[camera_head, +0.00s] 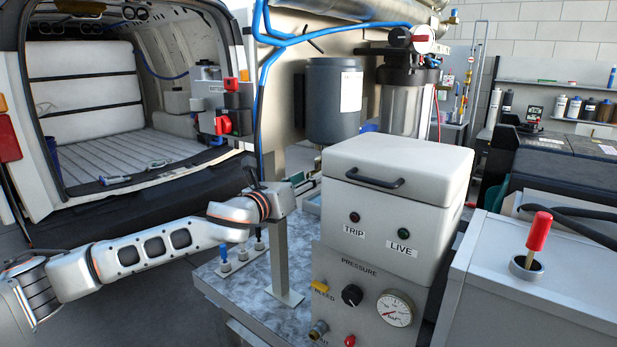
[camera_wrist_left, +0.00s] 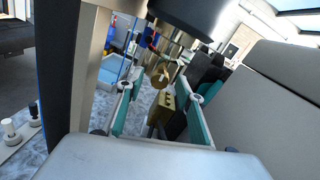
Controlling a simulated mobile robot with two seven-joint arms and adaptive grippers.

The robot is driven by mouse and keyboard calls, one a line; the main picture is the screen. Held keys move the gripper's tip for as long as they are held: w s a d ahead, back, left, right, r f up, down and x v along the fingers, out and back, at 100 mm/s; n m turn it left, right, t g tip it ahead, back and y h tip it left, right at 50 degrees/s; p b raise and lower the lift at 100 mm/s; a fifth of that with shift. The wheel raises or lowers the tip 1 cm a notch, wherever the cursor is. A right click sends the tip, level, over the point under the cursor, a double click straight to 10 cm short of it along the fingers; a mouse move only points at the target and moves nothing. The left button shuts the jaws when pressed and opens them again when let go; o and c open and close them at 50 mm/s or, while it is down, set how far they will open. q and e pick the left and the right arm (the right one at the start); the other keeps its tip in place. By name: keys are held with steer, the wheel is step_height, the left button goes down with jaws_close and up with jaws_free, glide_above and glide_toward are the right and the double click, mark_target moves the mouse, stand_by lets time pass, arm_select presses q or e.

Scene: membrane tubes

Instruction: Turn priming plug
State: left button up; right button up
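My left gripper (camera_wrist_left: 160,80) reaches forward with its two teal-padded fingers apart. In the head view its arm comes in from the left, and the gripper (camera_head: 306,184) is partly hidden behind the white-lidded control box (camera_head: 397,190). In the left wrist view a round brass piece (camera_wrist_left: 160,76) shows between the fingertips, with a blocky brass part (camera_wrist_left: 162,106) below it. The round piece looks like the priming plug, but I cannot be sure. I see no clear contact between it and the fingers. My right gripper is not in view.
A post (camera_head: 281,260) stands on the mottled bench (camera_head: 237,286) under my left wrist. Small capped fittings (camera_head: 224,257) stand left of it. A dark cylinder (camera_head: 334,100) and blue hoses (camera_head: 263,60) are behind. A red-handled lever (camera_head: 538,232) rises at right.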

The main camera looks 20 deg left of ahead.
arm_select(q)
steer(key=shift+w+d, duration=0.1)
steer(key=shift+w, duration=0.3)
jaws_close()
